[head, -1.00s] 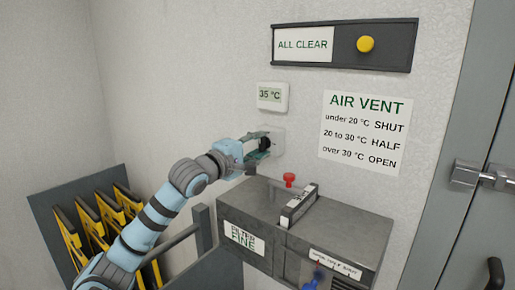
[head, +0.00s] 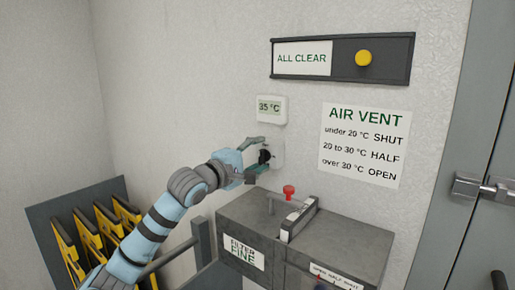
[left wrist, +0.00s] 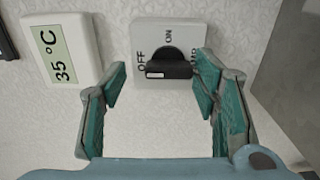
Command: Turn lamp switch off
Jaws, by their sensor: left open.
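The lamp switch is a white plate with a black knob (left wrist: 168,66) on the wall, and it shows in the head view (head: 278,153). In the left wrist view its labels read OFF, ON and LAMP. The knob's bar lies left to right there, its white mark at the left end beside OFF. My left gripper (head: 259,156) is at the switch with its fingers open on either side of the knob. My right gripper is not in view.
A 35 °C display (head: 270,108) sits just above the switch. A grey box (head: 330,235) with a red knob (head: 289,191) juts out below. An AIR VENT sign (head: 363,145) hangs to the right. Yellow plates in a rack (head: 50,208) stand lower left.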

